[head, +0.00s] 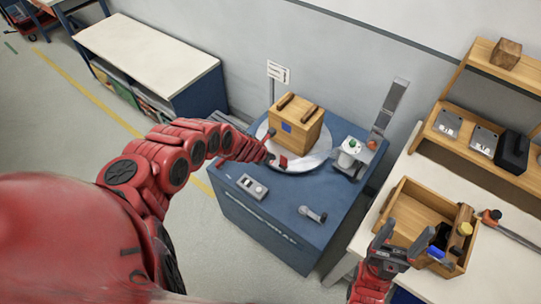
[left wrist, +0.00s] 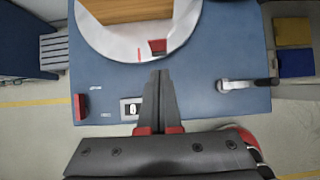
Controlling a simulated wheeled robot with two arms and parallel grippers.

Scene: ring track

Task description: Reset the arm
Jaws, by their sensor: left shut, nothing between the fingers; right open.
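My left arm reaches in from the left over the blue cabinet (head: 245,213). My left gripper (head: 269,134) is beside a wooden box (head: 296,124) on a round white plate (head: 312,160). In the left wrist view, the left gripper's fingers (left wrist: 160,74) are shut together with nothing between them, pointing toward the plate (left wrist: 112,42). A small red part (left wrist: 158,46) shows at the plate's edge. My right gripper (head: 405,245) is open and empty, in front of a wooden tray (head: 403,205).
A switch box (head: 252,186) and a small metal lever (head: 313,214) sit on the cabinet's front. A wooden shelf (head: 470,144) is at right. A white-topped bench (head: 145,52) stands behind left.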

